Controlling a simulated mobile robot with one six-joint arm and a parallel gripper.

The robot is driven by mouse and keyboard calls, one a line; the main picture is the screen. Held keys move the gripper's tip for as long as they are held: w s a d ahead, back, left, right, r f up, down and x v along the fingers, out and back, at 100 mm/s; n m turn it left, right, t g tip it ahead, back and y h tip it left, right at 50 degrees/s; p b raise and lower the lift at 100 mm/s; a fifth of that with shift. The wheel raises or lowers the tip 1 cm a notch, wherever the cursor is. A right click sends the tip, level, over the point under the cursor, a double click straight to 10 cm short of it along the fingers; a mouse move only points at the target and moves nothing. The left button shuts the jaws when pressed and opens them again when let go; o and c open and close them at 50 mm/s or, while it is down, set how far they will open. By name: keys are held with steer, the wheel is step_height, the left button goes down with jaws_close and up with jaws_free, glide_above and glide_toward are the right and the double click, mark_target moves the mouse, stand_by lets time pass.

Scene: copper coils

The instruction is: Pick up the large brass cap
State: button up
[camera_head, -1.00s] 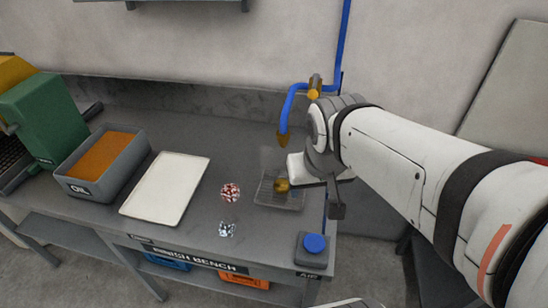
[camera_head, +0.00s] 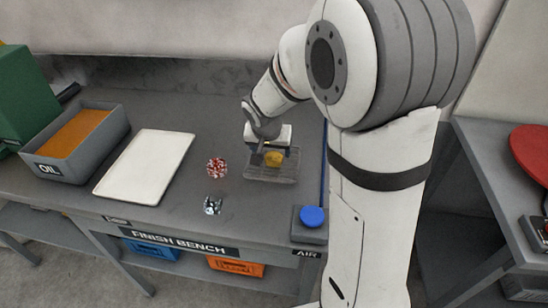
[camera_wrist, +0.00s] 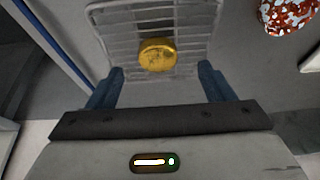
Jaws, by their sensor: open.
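The large brass cap (camera_head: 273,158) is a round gold-coloured piece on a wire rack (camera_head: 270,179) at the right part of the finish bench. In the wrist view the brass cap (camera_wrist: 158,55) lies on the rack's wires (camera_wrist: 108,20), ahead of my gripper and between the lines of its fingers. My gripper (camera_wrist: 160,75) is open and empty, with its two blue fingers apart and short of the cap. In the head view my gripper (camera_head: 266,146) is beside and behind the cap, with its fingers hardly visible.
A red-and-white speckled piece (camera_head: 217,168) and a silvery cluster (camera_head: 213,205) lie left of the rack. Further left are a white tray (camera_head: 146,165) and an oil bin (camera_head: 74,142). A blue button box (camera_head: 312,217) stands at the front right corner.

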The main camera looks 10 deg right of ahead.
mark_target(273, 158)
steer(key=x, duration=0.4)
steer(key=shift+w+d+f, duration=0.15)
steer(key=shift+d+f, duration=0.1)
steer(key=shift+f, duration=0.1)
steer(key=shift+c, duration=0.3)
steer(key=c, duration=1.1)
